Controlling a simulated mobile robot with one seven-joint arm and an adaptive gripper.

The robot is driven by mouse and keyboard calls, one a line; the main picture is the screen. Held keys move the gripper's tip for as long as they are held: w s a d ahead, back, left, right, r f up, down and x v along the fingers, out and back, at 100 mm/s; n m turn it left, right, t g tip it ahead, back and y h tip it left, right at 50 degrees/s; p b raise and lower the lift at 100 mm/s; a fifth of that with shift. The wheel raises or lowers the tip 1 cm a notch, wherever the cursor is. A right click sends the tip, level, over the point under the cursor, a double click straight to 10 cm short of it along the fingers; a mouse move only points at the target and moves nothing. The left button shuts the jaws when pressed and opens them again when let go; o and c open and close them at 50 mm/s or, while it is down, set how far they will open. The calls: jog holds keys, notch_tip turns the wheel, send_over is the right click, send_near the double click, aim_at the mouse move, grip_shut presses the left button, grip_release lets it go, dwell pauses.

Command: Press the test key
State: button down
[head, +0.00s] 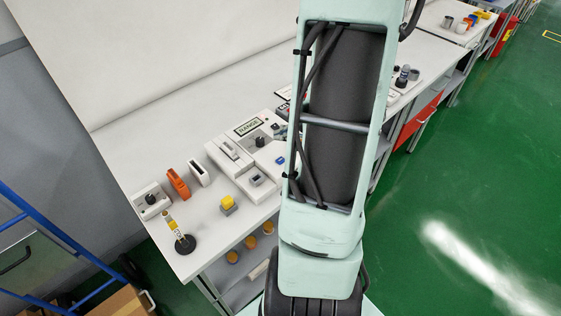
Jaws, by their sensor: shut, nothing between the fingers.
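A white control panel (228,160) lies on the bench left of my arm, with a label that reads RANGE (249,126). It carries a black knob (260,142), a slider-like part (228,148), a small blue key (280,160) and a grey key or switch (256,180). I cannot read which of these is the test key. A separate grey block with a yellow top (228,203) stands nearer the bench's front edge. My arm covers the panel's right side. My gripper is not visible; the arm hides that area.
Left on the bench (130,160) are a knob box (151,200), an orange holder (178,183), a white holder (199,172) and a yellow post on a black base (184,243). A blue rail (40,225) stands lower left. Green floor (480,180) is clear at right.

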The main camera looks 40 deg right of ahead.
jog(key=b, duration=0.4)
send_over(283, 161)
notch_tip(283, 161, down, 6)
jog(key=shift+w+r, duration=0.1)
jog(key=shift+r, duration=0.15)
jog(key=shift+f+b, duration=0.65)
jog(key=shift+f, duration=0.1)
jog(key=shift+a, duration=0.1)
jog(key=shift+f+b, duration=0.4)
jog(key=shift+b, duration=0.25)
jog(key=shift+f+b, duration=0.4)
jog(key=shift+b, duration=0.15)
dwell(0.6)
jog(key=shift+r, duration=0.15)
jog(key=shift+r+p, duration=0.55)
jog(key=shift+r, duration=0.2)
